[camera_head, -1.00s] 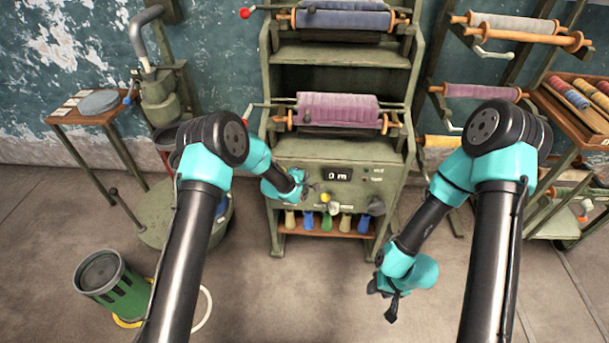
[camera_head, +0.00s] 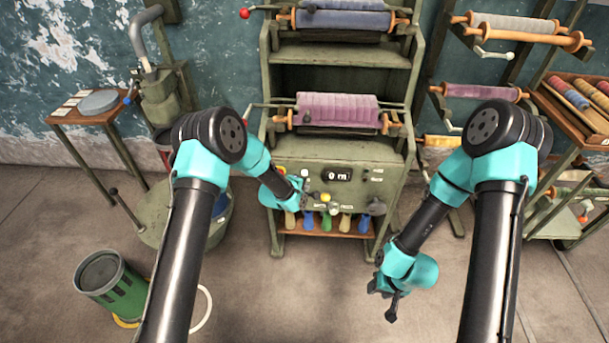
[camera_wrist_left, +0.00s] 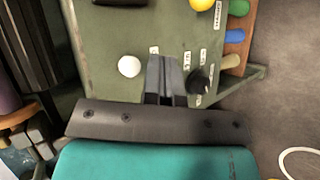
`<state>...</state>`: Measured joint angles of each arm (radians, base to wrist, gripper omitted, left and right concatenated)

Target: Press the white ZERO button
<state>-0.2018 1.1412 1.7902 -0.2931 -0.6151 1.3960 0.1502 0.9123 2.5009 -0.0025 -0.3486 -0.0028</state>
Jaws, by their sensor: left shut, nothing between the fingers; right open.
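The white button (camera_head: 304,172) is a small round knob at the upper left of the green machine's front panel (camera_head: 350,190). It also shows in the left wrist view (camera_wrist_left: 129,66), with a small label beside it that I cannot read. My left gripper (camera_head: 307,199) is shut and empty in front of the panel, lower than the white button in the head view. In the left wrist view its closed fingertips (camera_wrist_left: 165,58) lie to the right of the button, apart from it in the picture. My right gripper (camera_head: 381,302) is open and empty, low over the floor to the right.
A display (camera_head: 338,175) reads 0 m. A yellow button (camera_head: 325,198) and a black knob (camera_wrist_left: 198,82) are on the same panel, the knob close to my left fingertips. Several coloured handles hang below. A purple roll (camera_head: 338,109) lies above the panel.

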